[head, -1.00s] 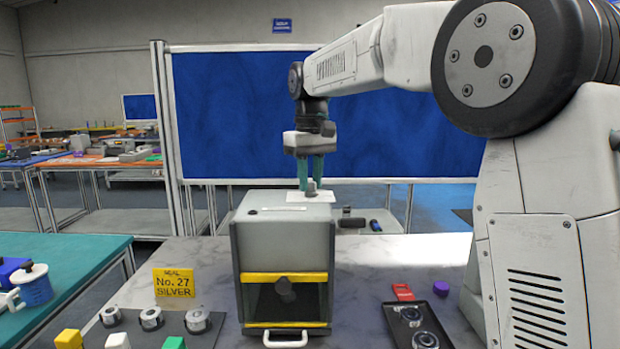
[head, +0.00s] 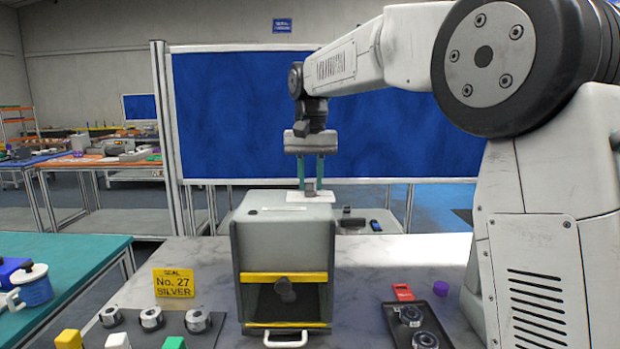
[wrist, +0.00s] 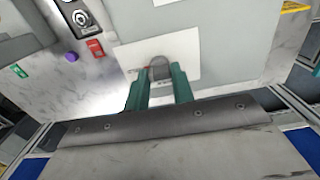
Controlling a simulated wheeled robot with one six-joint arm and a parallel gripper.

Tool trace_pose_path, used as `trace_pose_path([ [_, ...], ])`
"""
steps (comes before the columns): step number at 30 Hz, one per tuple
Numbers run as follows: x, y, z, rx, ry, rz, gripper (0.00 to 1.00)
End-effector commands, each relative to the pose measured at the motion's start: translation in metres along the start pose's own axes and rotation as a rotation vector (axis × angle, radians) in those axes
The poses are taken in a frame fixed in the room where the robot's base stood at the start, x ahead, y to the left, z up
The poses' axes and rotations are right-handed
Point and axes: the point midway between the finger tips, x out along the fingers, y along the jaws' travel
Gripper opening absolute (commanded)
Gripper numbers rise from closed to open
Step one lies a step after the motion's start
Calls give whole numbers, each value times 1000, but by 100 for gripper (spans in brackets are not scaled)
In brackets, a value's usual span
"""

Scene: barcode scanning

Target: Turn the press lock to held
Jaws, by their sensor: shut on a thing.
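The press (head: 284,225) is a grey box with a yellow bar across its front and a dark opening below. The press lock is a small grey knob (head: 310,187) on a white plate (head: 322,198) on its top. My gripper (head: 310,184) points down from above, its two green fingers shut on the knob, one on each side. The wrist view also shows the knob (wrist: 160,67) between the fingertips, with a small red mark at its left. I cannot read any held marking on the plate, and the fingers hide part of the knob.
A white handle (head: 286,341) sticks out at the press's front. A black tray (head: 418,326) with round metal parts and a red tag (head: 403,292) lie at right. A yellow "No. 27 SILVER" sign (head: 174,283) and a rack with several metal rings (head: 151,318) are at left.

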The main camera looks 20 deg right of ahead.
Motion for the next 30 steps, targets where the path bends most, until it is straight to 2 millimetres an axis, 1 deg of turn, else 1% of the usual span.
trace_pose_path([
  [13, -2, 0, -1, 11, 6, -2, 2],
  [14, -2, 0, -1, 11, 6, -2, 27],
  [15, -2, 0, -1, 11, 5, -2, 38],
  [16, -2, 0, -1, 11, 5, -2, 46],
  [25, -2, 0, 0, 10, 3, -1, 46],
  [28, -10, 0, -1, 10, 5, -2, 46],
  [30, -20, 0, -1, 10, 5, -2, 46],
])
